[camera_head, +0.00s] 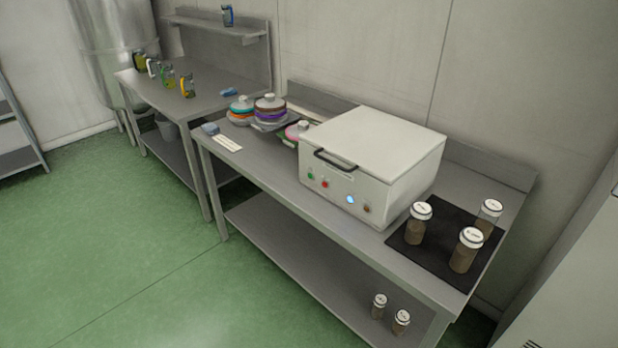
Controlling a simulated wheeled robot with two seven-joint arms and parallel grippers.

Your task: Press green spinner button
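The spinner is a white box (366,167) with a flat lid and a dark handle, standing on the steel table (265,176). Its lid looks shut. On its front, at the lower left, is a small green button (311,176). A red button (325,184) sits just to the right of it. Further right on the front are a lit blue-white round spot (350,199) and a brownish knob (367,209). Neither of my grippers shows in the head view.
A black mat (411,245) with several white-lidded jars (466,250) lies right of the spinner. Left of it are colourful stacked round items (270,108). Two jars (379,306) stand on the lower shelf. Green floor (130,240) before the table is clear.

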